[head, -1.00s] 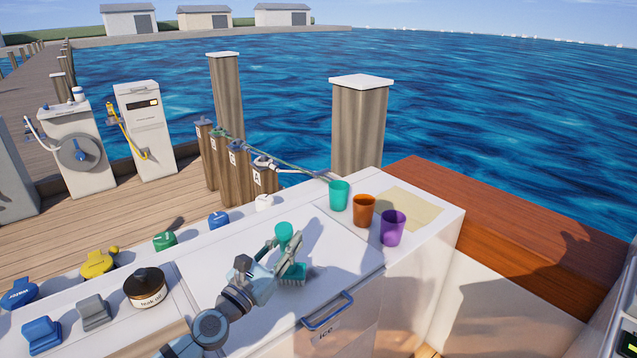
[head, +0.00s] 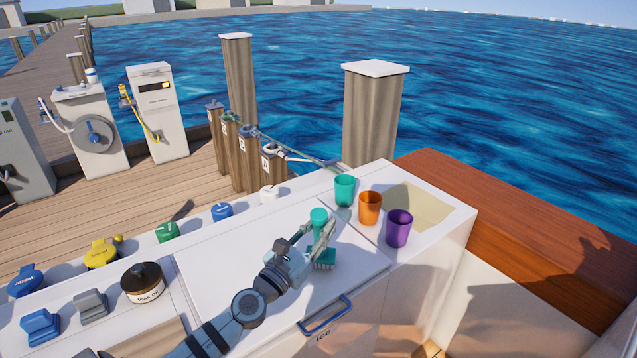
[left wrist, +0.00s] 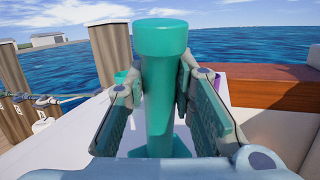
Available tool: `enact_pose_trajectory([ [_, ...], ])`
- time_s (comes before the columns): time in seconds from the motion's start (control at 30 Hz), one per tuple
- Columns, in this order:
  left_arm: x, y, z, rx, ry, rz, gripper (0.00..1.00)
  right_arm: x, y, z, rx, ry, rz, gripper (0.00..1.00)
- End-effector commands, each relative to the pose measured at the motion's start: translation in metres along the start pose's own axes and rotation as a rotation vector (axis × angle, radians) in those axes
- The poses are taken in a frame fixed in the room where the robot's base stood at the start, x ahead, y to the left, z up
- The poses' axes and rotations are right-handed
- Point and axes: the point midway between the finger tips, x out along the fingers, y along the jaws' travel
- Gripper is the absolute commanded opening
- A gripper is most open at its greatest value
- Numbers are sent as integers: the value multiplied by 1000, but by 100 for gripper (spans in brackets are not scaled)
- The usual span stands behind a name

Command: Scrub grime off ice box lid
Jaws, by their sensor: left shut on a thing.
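My left gripper (head: 318,240) is shut on a teal scrub brush (head: 321,260). The brush stands upright with its round-topped handle between the fingers and its bristle block down at the white ice box lid (head: 230,262). In the left wrist view the brush handle (left wrist: 163,90) fills the middle, with a finger on each side. The lid has a blue handle (head: 325,316) at its front edge, above the word "ice". I cannot make out any grime on the lid, and whether the bristles press on it is hard to tell. My right gripper is not in view.
Teal (head: 344,190), orange (head: 370,208) and purple (head: 399,228) cups stand right of the lid by a tan mat (head: 425,210). A round tin (head: 142,284) and several colored caps sit left. Dock posts (head: 373,115) rise behind.

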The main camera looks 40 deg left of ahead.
Motion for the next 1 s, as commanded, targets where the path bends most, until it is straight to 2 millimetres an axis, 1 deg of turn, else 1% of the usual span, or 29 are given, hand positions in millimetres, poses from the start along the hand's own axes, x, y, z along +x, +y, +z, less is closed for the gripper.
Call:
enact_pose_trajectory([
  [0.03,0,0,1,-1,0,2,0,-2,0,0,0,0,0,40],
  [0.1,2,1,9,0,0,5,0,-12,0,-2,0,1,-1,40],
  [0.17,4,-2,25,-5,2,-15,0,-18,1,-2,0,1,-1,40],
  [0.7,14,0,70,-1,3,-15,0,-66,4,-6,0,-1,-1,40],
  [0.83,16,1,77,-1,3,-16,0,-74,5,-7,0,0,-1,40],
  [1.0,16,1,80,-1,3,-16,0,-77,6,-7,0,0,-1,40],
])
